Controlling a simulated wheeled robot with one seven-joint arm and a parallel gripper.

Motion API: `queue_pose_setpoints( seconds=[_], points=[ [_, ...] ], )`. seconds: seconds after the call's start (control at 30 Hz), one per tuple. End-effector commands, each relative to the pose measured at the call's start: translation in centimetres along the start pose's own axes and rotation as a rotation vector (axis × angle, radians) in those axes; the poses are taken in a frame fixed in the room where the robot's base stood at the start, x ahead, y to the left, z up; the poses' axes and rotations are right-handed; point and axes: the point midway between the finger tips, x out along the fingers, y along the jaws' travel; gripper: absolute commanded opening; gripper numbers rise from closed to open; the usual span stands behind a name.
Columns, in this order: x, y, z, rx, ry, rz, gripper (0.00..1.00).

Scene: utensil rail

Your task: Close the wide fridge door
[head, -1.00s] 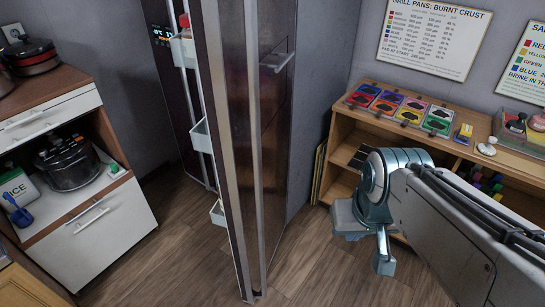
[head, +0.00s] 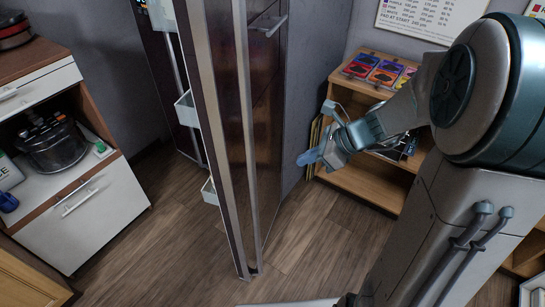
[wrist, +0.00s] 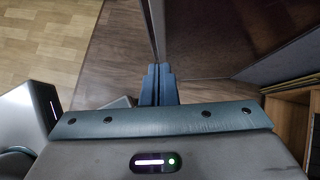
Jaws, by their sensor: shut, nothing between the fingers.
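The wide fridge door (head: 270,130) stands open and is seen almost edge-on in the head view. White bins (head: 187,112) line its inner side on the left, and a bar handle (head: 268,26) is on its dark outer face. The fridge body (head: 166,75) shows behind it on the left. My gripper (head: 308,158) is shut and empty, to the right of the door's outer face, pointing left. In the wrist view my gripper (wrist: 157,70) is shut, with the dark door (wrist: 225,38) beyond its tips; I cannot tell the exact gap.
A wooden shelf unit (head: 350,185) with coloured cards stands right of the door, behind my arm. A white and brown cabinet (head: 95,215) with a black cooker (head: 55,145) is on the left. The wooden floor (head: 180,255) between cabinet and door is clear.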

Motion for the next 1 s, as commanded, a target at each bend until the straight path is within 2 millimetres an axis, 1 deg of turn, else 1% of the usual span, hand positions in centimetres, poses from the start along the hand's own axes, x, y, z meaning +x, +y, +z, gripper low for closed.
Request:
queue_pose_setpoints(
  seconds=[0.17,0.27,0.4,0.57,0.6,0.7,0.83,1.0],
  points=[
    [2.0,-0.1,0.0,0.016,-0.006,0.002,0.0],
    [4.0,-0.1,-0.1,0.015,-0.005,0.002,0.0],
    [7.1,0.0,-0.1,0.015,-0.005,0.004,0.0],
    [10.3,-0.1,-0.1,0.014,-0.004,0.002,0.0],
    [10.5,-0.1,0.8,0.009,-0.005,0.001,0.0],
    [11.5,-0.1,1.8,0.01,-0.004,0.0,0.0],
    [12.3,-0.2,2.6,0.01,-0.004,-0.002,0.0],
    [12.6,-0.2,2.9,0.011,-0.004,-0.004,0.0]
  ],
)
